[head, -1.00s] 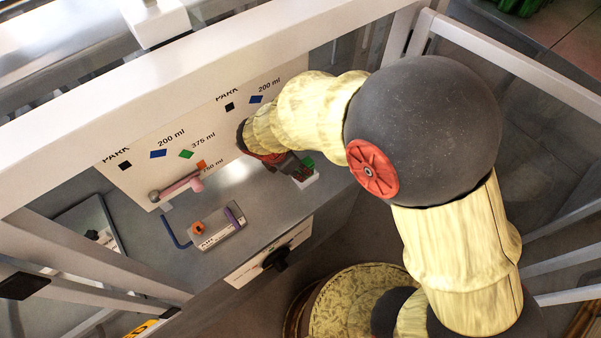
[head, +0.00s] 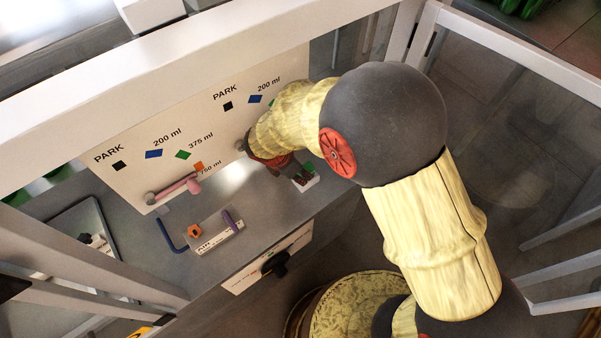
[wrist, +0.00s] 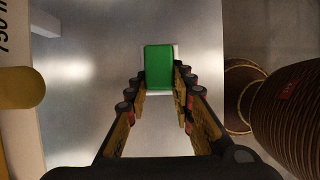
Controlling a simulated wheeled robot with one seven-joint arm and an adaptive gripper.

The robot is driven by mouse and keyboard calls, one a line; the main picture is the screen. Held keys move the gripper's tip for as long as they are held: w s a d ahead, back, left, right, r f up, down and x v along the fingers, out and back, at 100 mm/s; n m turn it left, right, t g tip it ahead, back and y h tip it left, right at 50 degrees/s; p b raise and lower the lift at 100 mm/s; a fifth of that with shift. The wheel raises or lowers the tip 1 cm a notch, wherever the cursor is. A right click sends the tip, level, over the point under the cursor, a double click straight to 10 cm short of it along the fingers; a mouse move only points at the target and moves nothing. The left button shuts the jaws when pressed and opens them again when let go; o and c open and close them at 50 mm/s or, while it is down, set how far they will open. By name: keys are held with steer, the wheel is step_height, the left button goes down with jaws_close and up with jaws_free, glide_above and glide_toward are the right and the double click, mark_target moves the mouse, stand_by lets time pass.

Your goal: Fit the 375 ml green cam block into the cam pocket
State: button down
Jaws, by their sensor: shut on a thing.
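The green cam block (wrist: 159,67) shows upright between the fingers of my gripper (wrist: 160,82) in the wrist view. The fingers are shut on its near part, and its far part sticks out beyond the tips. A white holder (wrist: 177,54) shows around its edges; I cannot tell how deep the block sits in it. In the head view my gripper (head: 291,174) is beside the green block and white holder (head: 312,183), at the right end of the metal bench. The gripper partly hides the block there. I cannot identify the cam pocket for certain.
A grey block (head: 215,236) with an orange piece (head: 195,231) and a purple piece (head: 233,219) lies left of my gripper. A pink lever (head: 178,188) stands by the marked white panel (head: 130,178). A black knob (head: 274,265) is on the bench front.

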steer(key=shift+s+f, duration=0.1)
steer(key=shift+f, duration=0.15)
